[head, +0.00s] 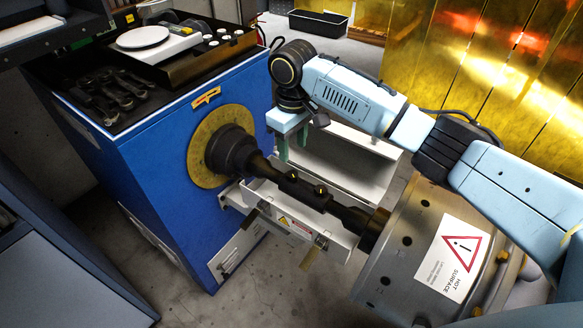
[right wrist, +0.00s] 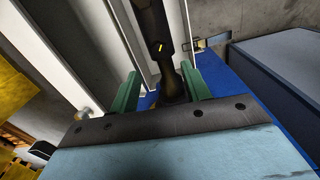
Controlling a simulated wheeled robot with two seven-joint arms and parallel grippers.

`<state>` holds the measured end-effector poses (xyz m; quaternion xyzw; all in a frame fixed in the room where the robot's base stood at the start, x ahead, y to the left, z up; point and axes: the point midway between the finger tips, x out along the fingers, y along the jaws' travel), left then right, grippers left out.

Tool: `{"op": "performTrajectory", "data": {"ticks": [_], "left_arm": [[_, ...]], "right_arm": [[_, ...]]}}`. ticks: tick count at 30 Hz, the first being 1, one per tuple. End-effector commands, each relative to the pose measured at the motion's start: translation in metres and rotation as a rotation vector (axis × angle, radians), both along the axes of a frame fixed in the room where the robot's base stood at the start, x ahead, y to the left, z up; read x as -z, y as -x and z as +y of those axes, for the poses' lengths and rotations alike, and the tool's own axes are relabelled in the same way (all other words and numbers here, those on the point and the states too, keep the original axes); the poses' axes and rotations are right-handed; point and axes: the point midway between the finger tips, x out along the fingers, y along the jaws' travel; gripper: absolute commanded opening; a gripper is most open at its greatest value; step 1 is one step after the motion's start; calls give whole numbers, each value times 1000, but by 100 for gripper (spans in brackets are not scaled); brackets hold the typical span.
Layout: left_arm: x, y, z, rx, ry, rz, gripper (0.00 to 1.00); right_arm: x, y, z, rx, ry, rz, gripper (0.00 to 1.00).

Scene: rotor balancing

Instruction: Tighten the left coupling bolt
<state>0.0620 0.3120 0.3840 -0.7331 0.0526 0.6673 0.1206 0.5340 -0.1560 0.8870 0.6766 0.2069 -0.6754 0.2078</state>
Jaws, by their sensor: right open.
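The dark shaft coupling (head: 306,190) joins the blue machine's spindle to the metal drum. Two bolts with yellow marks stand on its top: the left coupling bolt (head: 292,176) and the right bolt (head: 320,190). My right gripper (head: 292,150) has green fingers, open and empty, pointing down behind and above the shaft near the left bolt. In the right wrist view, the open fingers (right wrist: 160,72) stand on either side of the shaft in the picture. One yellow mark (right wrist: 161,46) shows on the coupling there; I cannot tell which bolt it is. My left gripper is out of view.
The blue machine (head: 180,170) carries dark tools (head: 105,92) and a scale with a white pan (head: 143,38) on top. The metal drum (head: 410,240) bears a hot-surface label. White rails (head: 345,165) run beside the shaft. Yellow curtains hang behind.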

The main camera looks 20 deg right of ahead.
Motion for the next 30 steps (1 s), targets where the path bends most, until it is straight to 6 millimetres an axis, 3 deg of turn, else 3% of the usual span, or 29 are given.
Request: {"op": "performTrajectory", "data": {"ticks": [1,6,12,18,27,30], "left_arm": [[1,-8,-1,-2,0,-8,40],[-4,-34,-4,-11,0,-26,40],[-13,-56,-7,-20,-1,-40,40],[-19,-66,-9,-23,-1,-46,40],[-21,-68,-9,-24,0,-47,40],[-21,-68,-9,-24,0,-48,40]], "right_arm": [[14,1,-1,1,2,2,47],[46,0,0,1,1,2,47],[73,0,0,1,1,1,47],[86,0,0,0,0,0,47],[87,0,0,0,-1,-1,47],[87,0,0,0,-1,-1,37]]}}
